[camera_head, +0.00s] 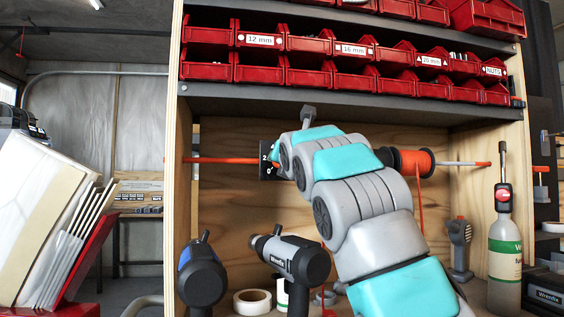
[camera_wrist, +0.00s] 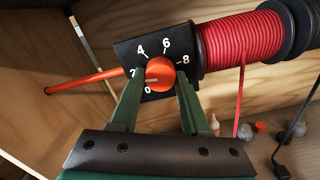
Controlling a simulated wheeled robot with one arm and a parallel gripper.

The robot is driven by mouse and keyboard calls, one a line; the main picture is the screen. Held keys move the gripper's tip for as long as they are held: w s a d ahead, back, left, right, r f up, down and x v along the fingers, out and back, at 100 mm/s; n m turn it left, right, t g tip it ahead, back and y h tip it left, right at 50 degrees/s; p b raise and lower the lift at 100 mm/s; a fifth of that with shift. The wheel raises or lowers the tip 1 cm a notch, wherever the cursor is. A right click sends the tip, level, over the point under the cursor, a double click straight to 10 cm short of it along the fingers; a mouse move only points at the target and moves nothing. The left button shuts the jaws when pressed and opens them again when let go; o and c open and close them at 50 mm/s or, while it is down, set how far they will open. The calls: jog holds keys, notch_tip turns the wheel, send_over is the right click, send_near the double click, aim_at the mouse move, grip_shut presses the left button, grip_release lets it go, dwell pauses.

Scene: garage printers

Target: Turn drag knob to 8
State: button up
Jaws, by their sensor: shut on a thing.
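The orange drag knob (camera_wrist: 161,70) sits on a black dial plate (camera_wrist: 124,53) with white numbers from 0 to 8. A pale mark on the knob's face points left, roughly between 0 and 2. My gripper (camera_wrist: 159,78) has its two green fingers on either side of the knob, shut on it. The left finger partly covers the 2. In the head view, the plate's left edge (camera_head: 265,162) shows with the 2 and 0, but my arm hides the knob and fingers.
A red spool (camera_wrist: 240,42) is right of the plate, on an orange rod (camera_wrist: 85,79). Red bins (camera_head: 262,72) fill the shelves above. A power tool (camera_head: 290,257), tape roll (camera_head: 252,302) and green-labelled bottle (camera_head: 504,250) stand below, around my arm.

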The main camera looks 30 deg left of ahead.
grip_shut()
jog(key=shift+m, duration=0.5)
jog(key=m+p, duration=0.2)
jog(key=m, duration=2.9)
jog(key=shift+r+p, duration=0.15)
jog(key=shift+p, duration=0.2)
jog(key=shift+w, duration=0.1)
